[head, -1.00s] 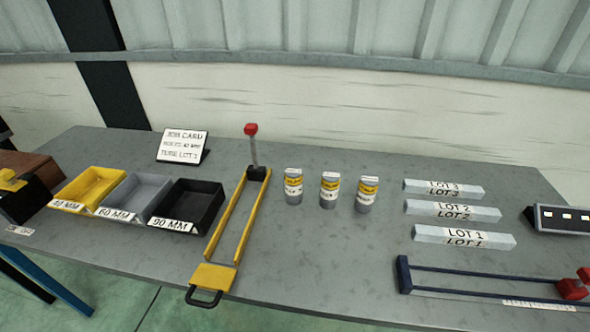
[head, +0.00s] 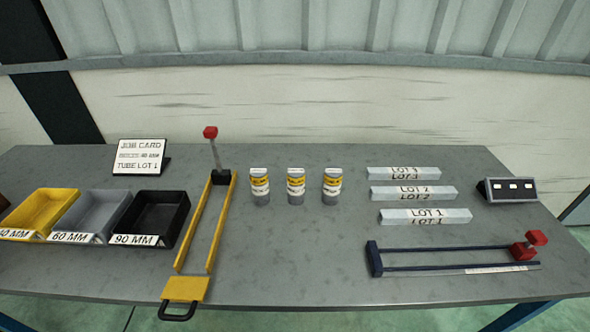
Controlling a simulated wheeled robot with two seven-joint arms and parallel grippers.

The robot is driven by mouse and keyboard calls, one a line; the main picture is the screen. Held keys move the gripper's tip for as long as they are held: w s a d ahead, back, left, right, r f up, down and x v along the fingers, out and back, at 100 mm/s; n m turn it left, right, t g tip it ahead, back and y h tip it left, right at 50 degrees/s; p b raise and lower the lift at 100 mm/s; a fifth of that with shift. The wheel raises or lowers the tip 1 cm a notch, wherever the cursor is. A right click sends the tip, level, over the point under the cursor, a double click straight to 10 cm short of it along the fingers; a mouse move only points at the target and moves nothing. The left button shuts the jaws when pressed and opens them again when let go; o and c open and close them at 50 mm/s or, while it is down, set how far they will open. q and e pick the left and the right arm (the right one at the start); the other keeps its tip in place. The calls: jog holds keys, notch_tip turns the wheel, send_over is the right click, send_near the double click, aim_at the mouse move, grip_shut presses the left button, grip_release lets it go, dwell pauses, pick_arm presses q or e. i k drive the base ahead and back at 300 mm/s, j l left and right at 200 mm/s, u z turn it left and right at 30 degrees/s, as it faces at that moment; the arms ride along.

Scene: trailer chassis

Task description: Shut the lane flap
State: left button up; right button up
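The lane is a pair of yellow rails (head: 206,222) on the grey table, running from a black block (head: 221,177) at the back to the front edge. A grey lever with a red knob (head: 210,132) rises from that block. A yellow plate (head: 186,289) with a black loop handle (head: 178,312) sits at the lane's near end, by the table's front edge. It looks like the flap; I cannot tell its exact tilt. The space between the rails is empty. Neither of my grippers is in view.
Yellow (head: 42,208), grey (head: 92,215) and black (head: 150,215) bins stand left of the lane. Three yellow-banded cans (head: 296,187) stand to its right. Lot bars (head: 425,216) and a blue-railed fixture (head: 455,258) lie farther right. A job card (head: 139,157) stands behind.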

aim_at(183, 289)
jog(key=u, duration=1.25)
